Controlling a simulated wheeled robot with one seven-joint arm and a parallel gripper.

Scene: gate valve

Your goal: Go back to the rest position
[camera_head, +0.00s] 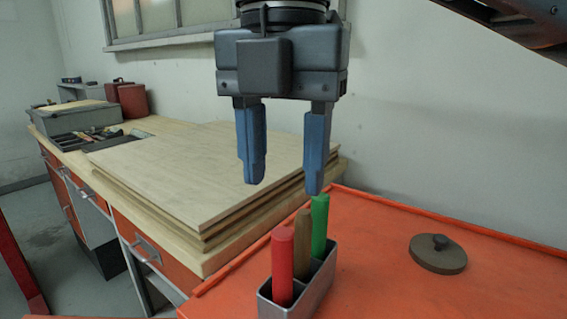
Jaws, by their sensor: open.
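My gripper (283,185) hangs pointing down in the upper middle of the head view. Its two blue fingers are spread apart with nothing between them. The fingertips are above a small grey metal holder (315,292) on the orange table. The holder has a red stick (282,265), a brown stick (302,243) and a green stick (320,225) standing in it. The right fingertip appears just above the green stick's top; I cannot tell the exact gap.
The orange table (400,235) has a raised rim. A round brown disc with a knob (438,254) lies on it at right. Stacked boards (180,165) lie on a wooden bench at left, with a grey toolbox (75,118) and a red canister (133,101). A pale wall stands behind.

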